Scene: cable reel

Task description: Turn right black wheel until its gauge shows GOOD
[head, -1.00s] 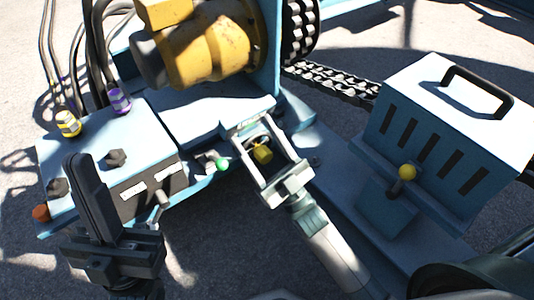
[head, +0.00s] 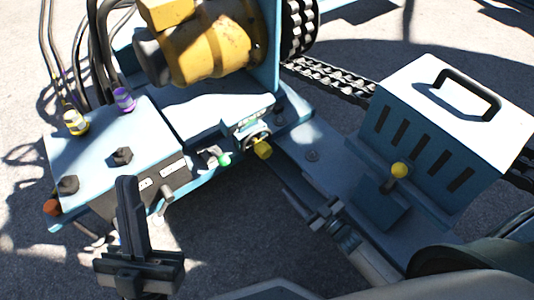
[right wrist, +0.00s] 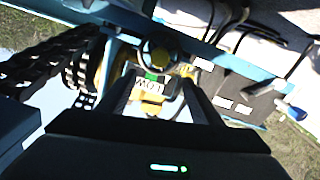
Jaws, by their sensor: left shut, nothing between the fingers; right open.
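The black wheel (head: 251,135) with a yellow knob (head: 263,149) sits at the front edge of the blue machine in the head view. The wheel also shows in the right wrist view (right wrist: 157,47), top centre. Beside it there, a white gauge label (right wrist: 148,87) reads LOW, upside down, with a green patch next to it. My right gripper (head: 301,192) is open and empty, in shadow below and right of the wheel, apart from it. Its fingers frame the label in the wrist view (right wrist: 158,82). My left gripper (head: 127,182) is shut and empty, upright before the control box.
The blue control box (head: 90,145) carries black knobs and yellow and purple hose fittings. A green-tipped lever (head: 223,160) is just left of the wheel. A chain (head: 335,80) runs behind.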

